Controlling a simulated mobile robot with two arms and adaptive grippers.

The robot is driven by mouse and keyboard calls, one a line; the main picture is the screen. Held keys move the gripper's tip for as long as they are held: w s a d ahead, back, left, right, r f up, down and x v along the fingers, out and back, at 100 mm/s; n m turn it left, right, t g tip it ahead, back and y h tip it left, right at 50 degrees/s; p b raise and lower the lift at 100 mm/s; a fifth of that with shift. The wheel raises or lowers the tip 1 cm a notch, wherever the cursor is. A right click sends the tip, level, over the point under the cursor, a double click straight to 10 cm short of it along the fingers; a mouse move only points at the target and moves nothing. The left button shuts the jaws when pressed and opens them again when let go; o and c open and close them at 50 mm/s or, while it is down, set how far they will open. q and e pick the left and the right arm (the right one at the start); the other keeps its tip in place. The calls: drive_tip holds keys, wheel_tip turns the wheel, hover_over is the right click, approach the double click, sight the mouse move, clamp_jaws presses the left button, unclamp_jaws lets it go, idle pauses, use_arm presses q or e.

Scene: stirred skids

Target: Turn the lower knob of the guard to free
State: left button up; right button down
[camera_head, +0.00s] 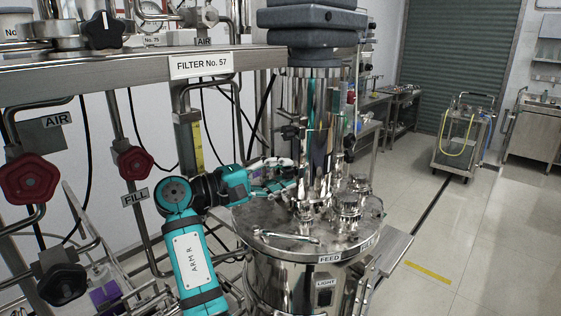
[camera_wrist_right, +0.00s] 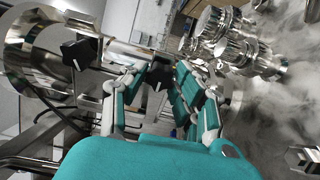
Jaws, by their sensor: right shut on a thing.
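The guard (camera_head: 318,120) is a tall, shiny tubular piece standing on the round steel lid. A black upper knob (camera_head: 289,132) shows on its left side; it appears in the right wrist view too (camera_wrist_right: 82,50). My right gripper (camera_head: 291,175) reaches in from the left, low beside the guard. In the right wrist view the right gripper (camera_wrist_right: 157,84) is shut on a black knob (camera_wrist_right: 157,75), the lower knob, between its fingertips. In the head view the fingers hide this knob. Its exact angle is hard to read. My left gripper is out of view.
The steel lid (camera_head: 275,232) carries clamped fittings (camera_head: 347,205) close right of the guard. A steel frame with a FILTER No. 57 sign (camera_head: 201,65) and red valve knobs (camera_head: 30,178) stands left. A cart (camera_head: 464,140) stands farther back; the floor at right is clear.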

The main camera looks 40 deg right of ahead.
drive_tip(key=n+p, duration=0.3)
drive_tip(key=shift+r, duration=0.15)
drive_tip(key=shift+n+p, duration=0.4)
drive_tip(key=shift+n, duration=0.2)
drive_tip(key=shift+f, duration=0.2)
drive_tip(key=c, duration=1.3)
unclamp_jaws()
drive_tip(key=shift+w, duration=0.1)
